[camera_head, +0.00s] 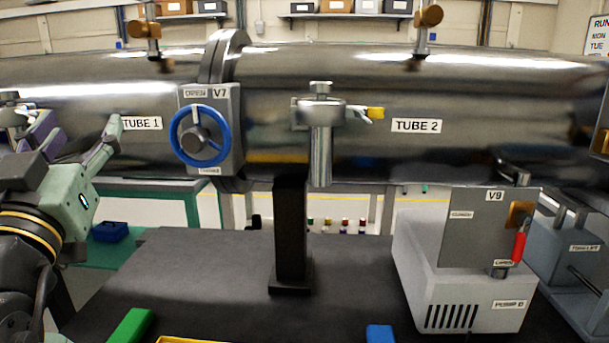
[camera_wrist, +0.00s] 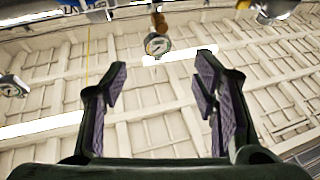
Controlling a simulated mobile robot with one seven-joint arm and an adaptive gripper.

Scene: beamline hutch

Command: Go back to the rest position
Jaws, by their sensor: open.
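My gripper (camera_head: 80,137) is at the left edge of the head view, in front of TUBE 1 (camera_head: 85,105). Its green body tilts upward and its fingers stand apart. In the wrist view, my gripper (camera_wrist: 162,75) shows both purple-padded fingers spread wide with nothing between them. Beyond the fingers are the pale wall or ceiling panels and a round gauge (camera_wrist: 157,45). I cannot tell from the head view whether any finger touches the tube.
TUBE 2 (camera_head: 480,90) runs right from the V7 valve with its blue handwheel (camera_head: 199,135). A black post (camera_head: 290,230) stands on the dark table (camera_head: 210,270). The pump box (camera_head: 465,290) with V9 and a red lever (camera_head: 520,243) stands right. Green (camera_head: 131,326) and blue (camera_head: 381,334) blocks sit at the front.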

